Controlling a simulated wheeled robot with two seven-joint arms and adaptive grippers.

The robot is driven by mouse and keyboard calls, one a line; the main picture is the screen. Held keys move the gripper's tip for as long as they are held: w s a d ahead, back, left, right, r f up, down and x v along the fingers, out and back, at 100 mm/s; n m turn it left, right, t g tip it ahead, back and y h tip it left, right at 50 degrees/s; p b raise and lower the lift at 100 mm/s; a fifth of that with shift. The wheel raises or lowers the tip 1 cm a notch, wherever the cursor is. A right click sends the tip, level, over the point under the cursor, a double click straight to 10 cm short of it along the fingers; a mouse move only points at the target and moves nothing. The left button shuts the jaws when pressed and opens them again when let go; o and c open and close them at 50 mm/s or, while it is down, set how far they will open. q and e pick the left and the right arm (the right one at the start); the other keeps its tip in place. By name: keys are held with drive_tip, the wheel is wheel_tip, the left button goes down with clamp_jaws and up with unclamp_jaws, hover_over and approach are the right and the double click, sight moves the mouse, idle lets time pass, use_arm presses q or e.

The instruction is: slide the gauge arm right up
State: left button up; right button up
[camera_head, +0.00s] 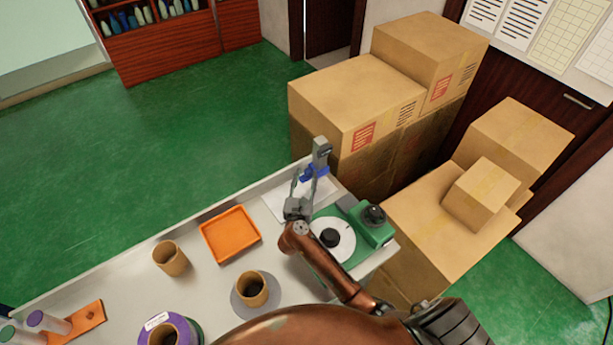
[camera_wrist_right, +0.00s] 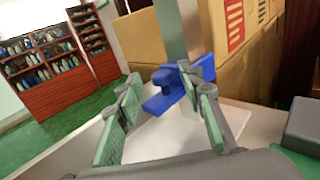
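The gauge has a grey upright post (camera_head: 321,153), which also shows in the right wrist view (camera_wrist_right: 178,30). Its blue gauge arm (camera_head: 314,174) sits low on the post, above a pale base plate (camera_wrist_right: 175,137). My right gripper (camera_wrist_right: 165,110) is open, with one green-padded finger on each side of the knob's line. The knob appears between and just beyond the fingers; I cannot tell any contact. In the head view the right gripper (camera_head: 299,190) is beside the post. My left gripper is not in view.
A green device with a white dial (camera_head: 336,253) stands right of the gauge. An orange tray (camera_head: 230,234), brown cups (camera_head: 171,259) and a purple round stand (camera_head: 190,325) are on the white table. Cardboard boxes (camera_head: 352,97) are stacked close behind the post.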

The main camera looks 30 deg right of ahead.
drive_tip(key=shift+w+d, duration=0.2)
drive_tip(key=shift+w, duration=0.05)
drive_tip(key=shift+c, duration=0.5)
clamp_jaws()
